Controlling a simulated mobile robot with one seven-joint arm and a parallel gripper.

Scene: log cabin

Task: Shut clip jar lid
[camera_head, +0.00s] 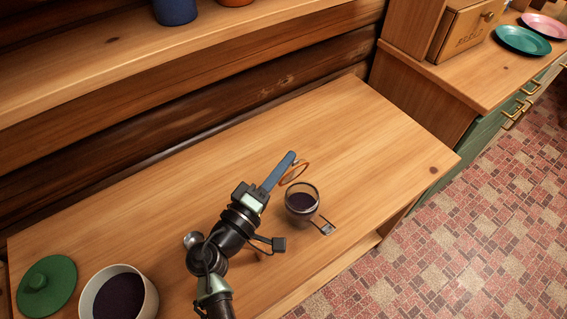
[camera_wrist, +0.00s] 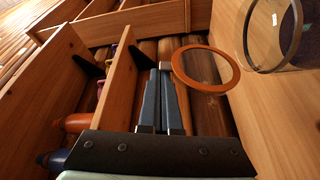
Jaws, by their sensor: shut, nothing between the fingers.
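The clip jar (camera_head: 301,205) is a small glass jar with dark contents, standing upright on the wooden counter. Its lid (camera_head: 294,173), with an orange ring, stands open on the jar's far side; the wire clip (camera_head: 326,227) hangs out on the near side. In the wrist view the jar (camera_wrist: 291,48) is at upper right and the lid's orange ring (camera_wrist: 231,78) is left of it. My gripper (camera_head: 291,157) is shut and empty, its blue fingers just left of the lid and behind it. In the wrist view the fingertips (camera_wrist: 159,68) lie close beside the ring; contact cannot be told.
A pale pot (camera_head: 151,299) with dark contents and a green lid (camera_head: 62,291) are at the counter's left end. A shelf (camera_head: 110,62) with a blue vessel (camera_head: 174,10) runs above the back. The counter (camera_head: 385,140) is clear right of the jar.

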